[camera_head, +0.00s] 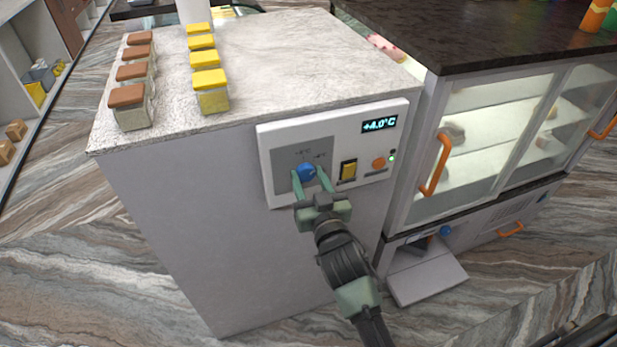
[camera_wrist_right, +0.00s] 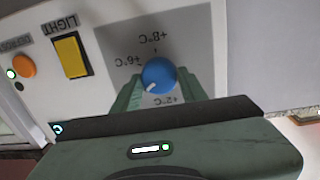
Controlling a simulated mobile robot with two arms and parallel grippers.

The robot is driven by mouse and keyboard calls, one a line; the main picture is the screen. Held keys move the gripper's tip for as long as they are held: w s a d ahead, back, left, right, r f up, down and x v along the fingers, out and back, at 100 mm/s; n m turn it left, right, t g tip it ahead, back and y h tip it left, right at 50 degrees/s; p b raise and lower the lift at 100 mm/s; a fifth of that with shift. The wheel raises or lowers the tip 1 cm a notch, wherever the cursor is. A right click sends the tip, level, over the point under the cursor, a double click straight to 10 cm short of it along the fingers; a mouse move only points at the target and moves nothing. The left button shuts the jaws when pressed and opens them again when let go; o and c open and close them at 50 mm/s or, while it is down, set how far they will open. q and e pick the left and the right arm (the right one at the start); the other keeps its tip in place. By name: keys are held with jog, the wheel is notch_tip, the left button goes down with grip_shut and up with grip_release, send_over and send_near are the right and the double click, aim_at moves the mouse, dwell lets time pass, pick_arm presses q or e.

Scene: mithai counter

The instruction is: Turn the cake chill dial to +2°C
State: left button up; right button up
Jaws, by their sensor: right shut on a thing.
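The cake chill dial (camera_head: 306,172) is a round blue knob on a grey square of the white control panel (camera_head: 282,131). My right gripper (camera_head: 308,177) is shut on the dial, one green finger on each side of it. In the right wrist view the dial (camera_wrist_right: 159,75) has a white mark pointing down and left, and printed temperature labels stand around it. The finger hides part of the scale there. The display (camera_head: 379,124) on the panel reads +4.0°C. My left gripper is out of view.
A yellow rocker switch (camera_head: 348,170) and an orange button (camera_head: 378,163) sit right of the dial. Jars with brown lids (camera_head: 127,96) and yellow lids (camera_head: 209,80) stand on the counter top (camera_head: 270,50). A glass cabinet with an orange handle (camera_head: 435,163) stands at right.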

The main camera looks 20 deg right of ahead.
jog(key=n, duration=0.5)
jog(key=shift+p, duration=0.3)
jog(key=n, duration=0.6)
jog(key=shift+a+f+n+t, duration=0.1)
jog(key=shift+n+t, duration=0.2)
jog(key=shift+n, duration=0.1)
jog(key=o, duration=1.4)
jog(key=shift+c, duration=0.2)
